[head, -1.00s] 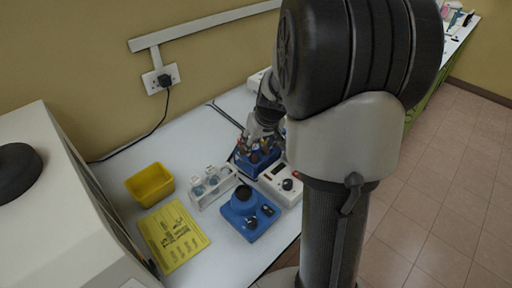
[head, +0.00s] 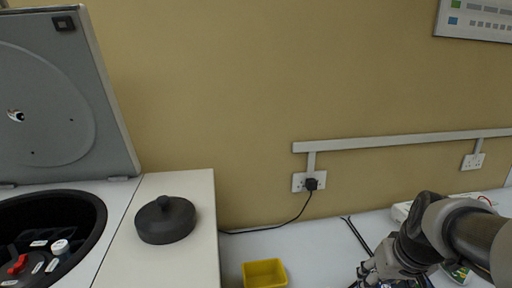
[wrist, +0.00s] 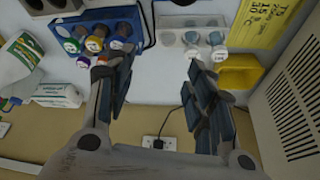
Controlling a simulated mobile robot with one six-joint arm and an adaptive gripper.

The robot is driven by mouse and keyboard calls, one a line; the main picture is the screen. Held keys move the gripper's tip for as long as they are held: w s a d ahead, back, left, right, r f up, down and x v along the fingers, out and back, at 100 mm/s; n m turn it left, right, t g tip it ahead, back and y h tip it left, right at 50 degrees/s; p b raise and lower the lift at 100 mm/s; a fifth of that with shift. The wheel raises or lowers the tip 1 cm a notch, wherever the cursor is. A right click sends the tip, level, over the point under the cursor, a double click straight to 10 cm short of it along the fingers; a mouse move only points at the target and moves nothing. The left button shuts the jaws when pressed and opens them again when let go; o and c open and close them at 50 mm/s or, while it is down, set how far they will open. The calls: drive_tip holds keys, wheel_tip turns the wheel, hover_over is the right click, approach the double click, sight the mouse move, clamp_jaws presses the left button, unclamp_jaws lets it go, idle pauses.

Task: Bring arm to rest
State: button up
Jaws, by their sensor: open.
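My gripper (head: 370,272) shows at the lower right of the head view, at the end of my arm, low over the white bench. In the wrist view my gripper (wrist: 152,70) has its two dark fingers spread wide apart, with nothing between them but the bench surface. The left finger's tip is near the capped vials of a blue rack (wrist: 128,28) in the picture; I cannot tell whether they touch. The right finger's tip is near a white rack (wrist: 172,38) holding vials.
A yellow bin (head: 265,272) stands on the bench beside a pale cabinet bearing a black round lid (head: 165,220). A centrifuge bowl (head: 92,212) with raised cover (head: 60,110) is at left. A plugged wall socket (head: 300,182) is behind. Boxes (wrist: 58,94) lie left in the wrist view.

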drive_tip(key=s+a+r+n, duration=0.1)
drive_tip(key=s+a, duration=1.3)
drive_tip(key=s, duration=0.2)
drive_tip(key=shift+s+r+n+y, duration=0.15)
drive_tip(key=shift+r+n+y, duration=0.15)
drive_tip(key=shift+n, duration=0.1)
drive_tip(key=shift+c, duration=0.2)
